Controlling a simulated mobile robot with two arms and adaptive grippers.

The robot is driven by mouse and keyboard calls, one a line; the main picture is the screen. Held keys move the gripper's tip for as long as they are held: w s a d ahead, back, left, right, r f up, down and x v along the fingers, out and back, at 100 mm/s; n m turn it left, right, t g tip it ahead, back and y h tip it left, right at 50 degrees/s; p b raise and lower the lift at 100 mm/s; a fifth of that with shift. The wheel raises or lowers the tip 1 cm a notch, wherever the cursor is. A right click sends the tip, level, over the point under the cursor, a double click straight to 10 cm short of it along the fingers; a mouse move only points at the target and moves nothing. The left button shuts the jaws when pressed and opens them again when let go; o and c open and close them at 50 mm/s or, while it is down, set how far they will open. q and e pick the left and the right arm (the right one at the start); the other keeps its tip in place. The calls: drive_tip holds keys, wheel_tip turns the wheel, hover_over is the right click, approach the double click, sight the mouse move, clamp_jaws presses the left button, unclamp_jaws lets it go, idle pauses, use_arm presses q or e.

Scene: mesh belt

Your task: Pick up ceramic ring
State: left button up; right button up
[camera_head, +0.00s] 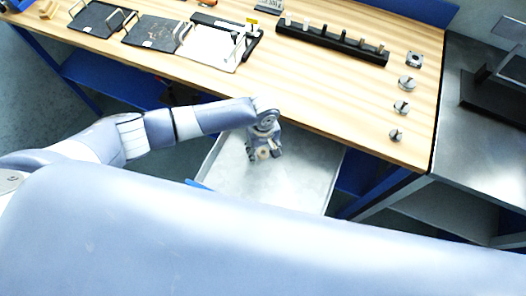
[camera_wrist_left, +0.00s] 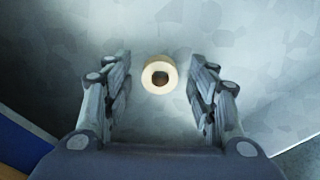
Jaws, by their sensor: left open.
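The ceramic ring (camera_wrist_left: 160,75) is a small cream ring with a dark hole. In the left wrist view it lies on a grey metal surface, between and a little beyond the spread fingertips. In the head view it shows as a small pale spot (camera_head: 263,154) at the fingers. My left gripper (camera_wrist_left: 159,68) is open, with a finger on each side of the ring and gaps to both. In the head view my left gripper (camera_head: 264,153) points down into a grey metal tray or drawer (camera_head: 310,180) below the table's front edge. My right gripper is not in view.
The wooden table (camera_head: 330,100) stands just behind the tray. On it are a black rack with several pegs (camera_head: 330,42), several small metal parts (camera_head: 401,107) at the right, and dark and white plates (camera_head: 212,46) at the left. A metal bench (camera_head: 485,150) adjoins on the right.

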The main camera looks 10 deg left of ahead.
use_arm(q)
drive_tip(key=c, duration=1.1)
drive_tip(key=shift+o, duration=0.2)
